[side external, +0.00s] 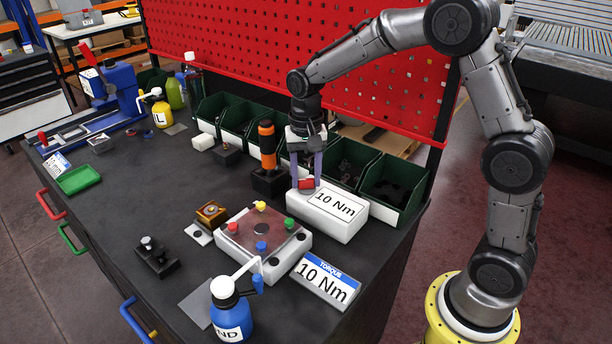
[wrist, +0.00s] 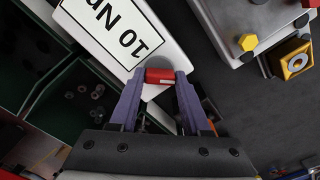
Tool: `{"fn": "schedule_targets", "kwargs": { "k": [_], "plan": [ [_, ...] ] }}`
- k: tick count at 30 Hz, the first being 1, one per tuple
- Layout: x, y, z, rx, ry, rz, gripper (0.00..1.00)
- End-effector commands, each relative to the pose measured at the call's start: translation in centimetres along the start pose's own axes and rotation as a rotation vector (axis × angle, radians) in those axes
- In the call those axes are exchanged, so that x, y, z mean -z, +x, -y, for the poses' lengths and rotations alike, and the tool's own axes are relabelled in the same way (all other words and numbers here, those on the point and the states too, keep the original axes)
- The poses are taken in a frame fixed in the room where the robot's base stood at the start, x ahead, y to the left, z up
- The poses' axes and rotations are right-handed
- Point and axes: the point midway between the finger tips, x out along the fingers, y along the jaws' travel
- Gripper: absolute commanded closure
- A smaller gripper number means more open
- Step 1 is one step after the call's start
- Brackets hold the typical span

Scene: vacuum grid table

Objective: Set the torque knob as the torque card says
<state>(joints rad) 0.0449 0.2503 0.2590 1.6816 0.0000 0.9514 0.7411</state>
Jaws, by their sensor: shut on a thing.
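The torque card (side external: 326,282) stands at the front right of the table and reads "TORQUE 10 Nm". Behind it is a white box (side external: 325,222) with a label (side external: 337,202) that reads "10 Nm". The red torque knob (side external: 306,183) is at the left end of the box top. My gripper (side external: 306,182) points down over it, its two purple fingers shut on the knob. In the wrist view the knob (wrist: 160,76) sits between the fingertips, and the label (wrist: 112,35) appears upside down.
An orange-handled tool (side external: 267,145) stands in a black block just left of my gripper. Green bins (side external: 395,190) line the back. A clear-topped fixture (side external: 262,232) with coloured knobs and a blue bottle (side external: 231,315) are in front.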

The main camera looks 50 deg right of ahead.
Motion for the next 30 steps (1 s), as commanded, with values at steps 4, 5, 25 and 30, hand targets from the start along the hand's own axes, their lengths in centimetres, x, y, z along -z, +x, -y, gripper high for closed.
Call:
{"fn": "schedule_targets", "kwargs": {
  "k": [4,5,25,30],
  "plan": [
    [0.0,-0.2,0.0,0.001,0.001,-0.002,1.0],
    [0.0,-0.2,0.0,0.001,0.001,-0.002,1.0],
    [0.1,-0.6,0.1,0.002,-0.001,-0.003,0.22],
    [0.1,-3.0,0.1,0.005,-0.001,-0.005,0.22]
  ]
}}
